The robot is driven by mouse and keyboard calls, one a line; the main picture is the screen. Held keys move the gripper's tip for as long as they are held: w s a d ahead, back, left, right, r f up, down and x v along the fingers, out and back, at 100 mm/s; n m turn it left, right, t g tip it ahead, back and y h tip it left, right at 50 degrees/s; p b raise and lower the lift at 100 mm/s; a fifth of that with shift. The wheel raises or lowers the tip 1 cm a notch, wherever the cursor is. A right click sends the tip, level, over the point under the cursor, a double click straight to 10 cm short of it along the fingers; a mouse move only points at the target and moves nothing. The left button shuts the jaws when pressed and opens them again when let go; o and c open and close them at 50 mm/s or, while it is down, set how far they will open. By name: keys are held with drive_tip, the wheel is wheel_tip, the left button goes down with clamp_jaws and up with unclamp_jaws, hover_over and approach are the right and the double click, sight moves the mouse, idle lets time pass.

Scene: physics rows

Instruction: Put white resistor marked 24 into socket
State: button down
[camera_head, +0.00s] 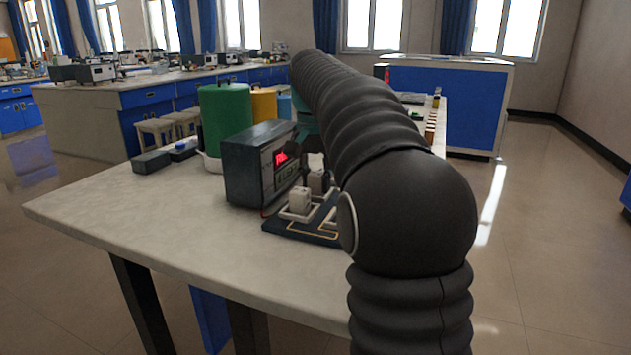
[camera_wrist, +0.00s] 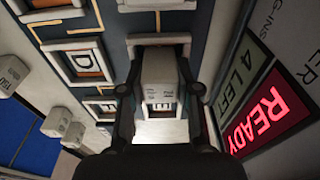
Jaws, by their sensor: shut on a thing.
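A white block-shaped resistor (camera_wrist: 160,72) is between the two dark fingers of my gripper (camera_wrist: 163,90) in the wrist view. The gripper is shut on it. Its marking is too small to read. The resistor is over a white-framed socket (camera_wrist: 158,40) on the dark board (camera_wrist: 115,20); I cannot tell whether it is seated in it or just above. In the head view the board (camera_head: 283,226) lies on the bench in front of the meter box, and my arm hides most of the gripper and part of the board.
A dark box with a red display (camera_head: 283,158) stands beside the board; its screen reads READY (camera_wrist: 270,118) and "4 LEFT". Several white blocks (camera_wrist: 57,121) lie on the board's other side. Green canister (camera_head: 226,118) stands behind. The bench's (camera_head: 130,215) near left is clear.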

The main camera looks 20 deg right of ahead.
sight(314, 176)
drive_tip(key=c, duration=0.8)
unclamp_jaws()
drive_tip(key=shift+f, duration=0.1)
drive_tip(key=r, duration=0.4)
drive_tip(key=r+p, duration=0.1)
drive_tip(key=r, duration=0.3)
drive_tip(key=s+a+r, duration=0.1)
drive_tip(key=r, duration=0.3)
drive_tip(key=shift+r+p, duration=0.15)
drive_tip(key=shift+p, duration=0.15)
